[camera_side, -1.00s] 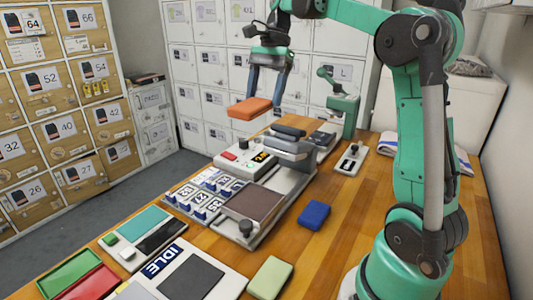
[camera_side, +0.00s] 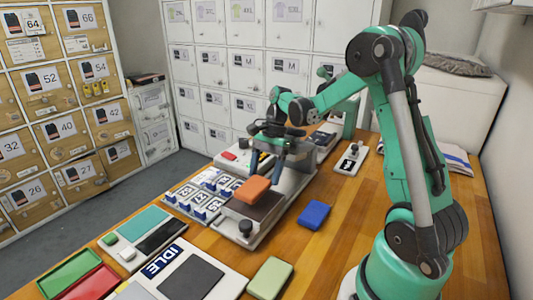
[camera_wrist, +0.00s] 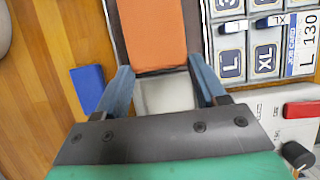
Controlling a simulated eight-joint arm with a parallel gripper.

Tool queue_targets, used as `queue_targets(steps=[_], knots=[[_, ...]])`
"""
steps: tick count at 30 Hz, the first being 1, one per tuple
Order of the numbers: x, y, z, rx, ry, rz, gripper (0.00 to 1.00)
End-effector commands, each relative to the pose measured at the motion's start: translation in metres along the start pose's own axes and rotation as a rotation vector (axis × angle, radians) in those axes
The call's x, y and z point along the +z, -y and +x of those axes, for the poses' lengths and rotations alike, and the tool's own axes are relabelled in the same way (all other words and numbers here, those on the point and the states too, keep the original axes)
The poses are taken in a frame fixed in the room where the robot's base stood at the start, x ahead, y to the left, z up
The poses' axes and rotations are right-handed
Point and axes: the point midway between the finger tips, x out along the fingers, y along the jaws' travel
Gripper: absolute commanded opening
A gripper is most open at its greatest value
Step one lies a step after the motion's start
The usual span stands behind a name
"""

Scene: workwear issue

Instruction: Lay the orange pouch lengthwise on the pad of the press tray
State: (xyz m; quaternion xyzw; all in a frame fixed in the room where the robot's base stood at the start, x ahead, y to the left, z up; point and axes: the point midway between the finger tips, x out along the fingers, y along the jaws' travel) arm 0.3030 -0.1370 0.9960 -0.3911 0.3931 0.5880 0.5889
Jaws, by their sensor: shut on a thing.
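The orange pouch (camera_side: 253,190) is held flat over the brown pad (camera_side: 268,206) of the press tray; I cannot tell whether it touches the pad. The pouch covers most of the pad there.
A blue block (camera_side: 314,215) and a pale green block (camera_side: 270,278) lie on the wooden table. Size-labelled keys (camera_side: 203,195) sit left of the tray. The IDLE panel (camera_side: 190,278) is in front.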

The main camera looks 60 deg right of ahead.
Motion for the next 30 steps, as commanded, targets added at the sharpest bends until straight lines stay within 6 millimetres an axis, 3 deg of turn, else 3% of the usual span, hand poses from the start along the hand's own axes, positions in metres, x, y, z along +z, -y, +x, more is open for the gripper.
queue_targets(steps=[3,26,27,30], knots=[[-0.004,0.000,0.010,0.000,0.000,0.000,0.05],[-0.009,0.000,0.022,0.000,-0.001,0.000,0.05],[-0.009,0.000,0.022,0.000,-0.001,0.001,0.73],[-0.010,0.000,0.022,-0.001,-0.001,0.001,0.96]])
